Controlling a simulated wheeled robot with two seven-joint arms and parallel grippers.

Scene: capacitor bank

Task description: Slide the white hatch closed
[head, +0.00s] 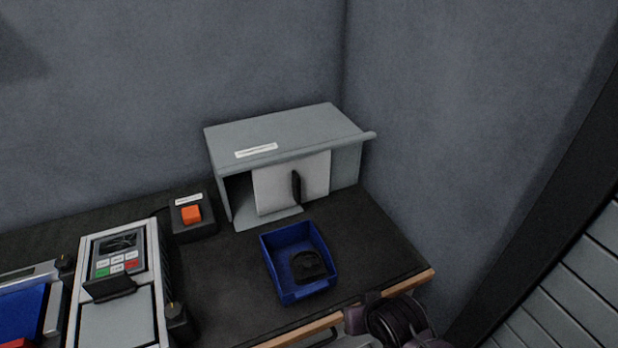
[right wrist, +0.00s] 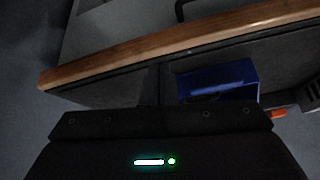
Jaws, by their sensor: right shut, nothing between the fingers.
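The white hatch (head: 278,184) is a flat panel with a black vertical handle (head: 296,187), set in the front of a grey housing (head: 285,133) at the back corner of the bench. A dark gap (head: 240,195) stands open left of the hatch; a grey section (head: 346,166) shows to its right. Part of my right arm shows at the bottom edge of the head view, well short of the hatch. My right gripper (right wrist: 158,86) is shut and empty, close to the bench edge in the right wrist view. The hatch cannot be made out there. My left gripper is not in view.
A blue bin (head: 264,258) holding a black part (head: 309,265) stands in front of the housing. Left of it are an orange button box (head: 191,213) and a keypad device (head: 118,262). The bench has a wooden front edge (head: 300,330). Walls stand behind and to the right.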

